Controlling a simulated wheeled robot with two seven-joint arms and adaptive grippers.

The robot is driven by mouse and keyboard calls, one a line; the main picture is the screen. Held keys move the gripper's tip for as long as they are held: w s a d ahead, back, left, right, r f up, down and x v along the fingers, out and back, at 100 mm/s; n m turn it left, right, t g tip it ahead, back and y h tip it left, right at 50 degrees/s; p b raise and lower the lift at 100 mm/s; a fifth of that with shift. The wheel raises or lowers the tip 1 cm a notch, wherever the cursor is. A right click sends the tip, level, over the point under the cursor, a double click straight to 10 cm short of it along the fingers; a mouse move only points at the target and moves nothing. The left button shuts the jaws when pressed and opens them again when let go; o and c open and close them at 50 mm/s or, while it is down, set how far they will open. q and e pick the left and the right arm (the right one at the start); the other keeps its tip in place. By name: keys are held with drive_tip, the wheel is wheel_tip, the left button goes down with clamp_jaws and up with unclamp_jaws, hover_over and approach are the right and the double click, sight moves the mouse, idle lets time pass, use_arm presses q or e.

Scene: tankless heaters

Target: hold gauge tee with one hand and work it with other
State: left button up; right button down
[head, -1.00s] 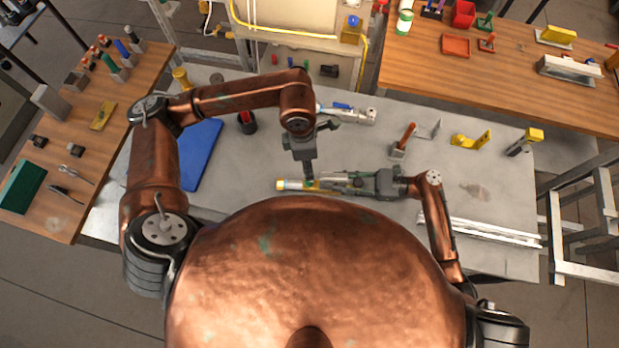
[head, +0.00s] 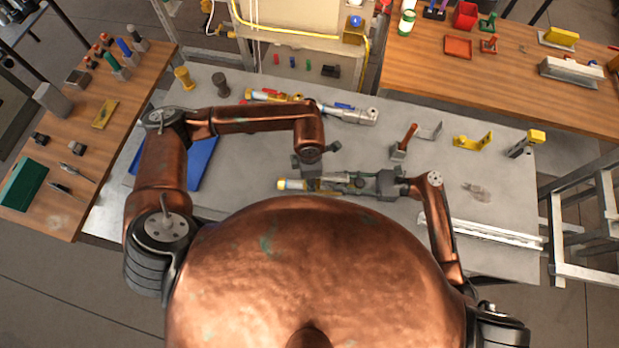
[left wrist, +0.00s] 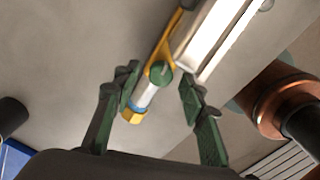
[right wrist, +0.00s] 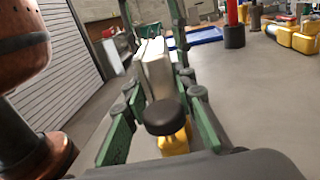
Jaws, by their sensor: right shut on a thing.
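The piece that I take for the gauge tee (head: 296,185) is a yellow body with a white and blue end. It lies lengthwise above the grey bench in the head view. My right gripper (head: 350,183) is shut on it from the right. The right wrist view shows its yellow part and a dark round knob (right wrist: 165,117) between the green fingers. My left gripper (left wrist: 160,78) is open, its fingers on either side of the tee's white section, blue ring and yellow end (left wrist: 143,98), with gaps visible. In the head view my left wrist hides part of this gripper.
A similar yellow and red piece (head: 272,95) and a silver tool (head: 350,114) lie at the back of the bench. A blue tray (head: 200,165) is at left, partly behind my left arm. Brackets (head: 470,143) stand at right. Bare bench lies between.

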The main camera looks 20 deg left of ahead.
use_arm(q)
drive_tip(key=shift+f, duration=0.35)
drive_tip(key=shift+c, duration=0.3)
clamp_jaws()
